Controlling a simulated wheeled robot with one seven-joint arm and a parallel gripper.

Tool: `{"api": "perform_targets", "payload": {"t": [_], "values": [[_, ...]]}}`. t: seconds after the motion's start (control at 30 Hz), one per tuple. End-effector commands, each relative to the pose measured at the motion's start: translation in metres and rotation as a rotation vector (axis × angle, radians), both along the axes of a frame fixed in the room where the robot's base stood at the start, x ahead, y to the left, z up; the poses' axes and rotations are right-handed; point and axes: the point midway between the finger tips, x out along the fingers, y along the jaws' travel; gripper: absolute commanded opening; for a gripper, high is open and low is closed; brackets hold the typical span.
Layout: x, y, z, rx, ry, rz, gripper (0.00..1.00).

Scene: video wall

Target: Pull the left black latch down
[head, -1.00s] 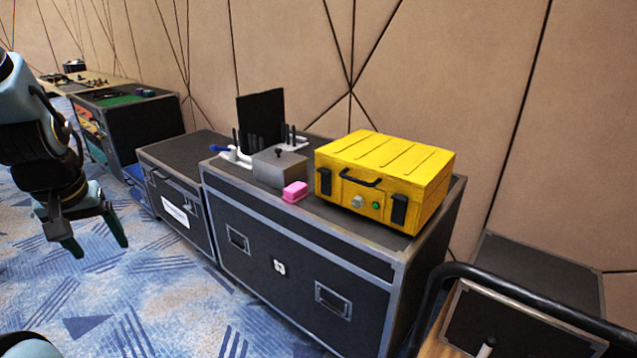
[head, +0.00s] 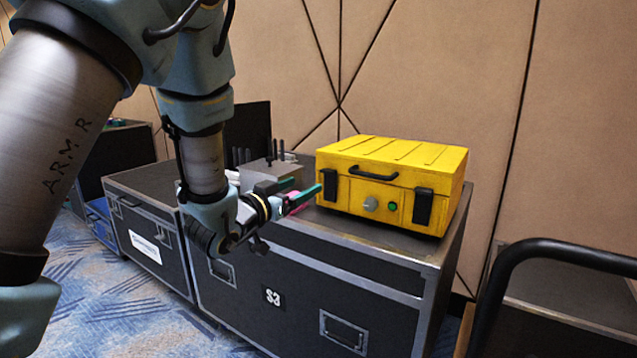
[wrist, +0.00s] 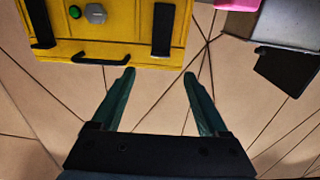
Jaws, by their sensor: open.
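The yellow case (head: 395,172) stands closed on a dark road case. Its left black latch (head: 330,186) is upright on the front face, left of the grey knob (head: 370,204) and green button (head: 392,206); the right black latch (head: 422,206) is at the far side. My gripper (head: 306,187) is open and empty, its fingertips pointing at the left latch. The wrist view is upside down: the left latch (wrist: 162,30) lies straight ahead between the finger lines, beyond the tips (wrist: 159,75), with a gap apparent. The handle (wrist: 95,60) is beside it.
A pink block (head: 293,198), partly hidden by my fingers, and a grey box (head: 272,173) stand left of the case. A black panel (head: 250,127) rises behind them. The road case (head: 300,262) edge lies below my gripper. A black rail (head: 500,280) curves at right.

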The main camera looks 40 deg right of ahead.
Motion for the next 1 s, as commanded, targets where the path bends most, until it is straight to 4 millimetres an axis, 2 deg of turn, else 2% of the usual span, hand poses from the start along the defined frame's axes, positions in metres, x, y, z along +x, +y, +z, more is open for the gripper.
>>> {"api": "perform_targets", "payload": {"t": [0.5, 0.7, 1.0], "values": [[0.022, -0.082, 0.001, 0.001, -0.001, 0.002, 0.78], [0.026, -0.097, 0.001, 0.001, 0.000, 0.003, 0.78], [0.027, -0.099, 0.001, 0.002, 0.001, 0.004, 0.78]]}}
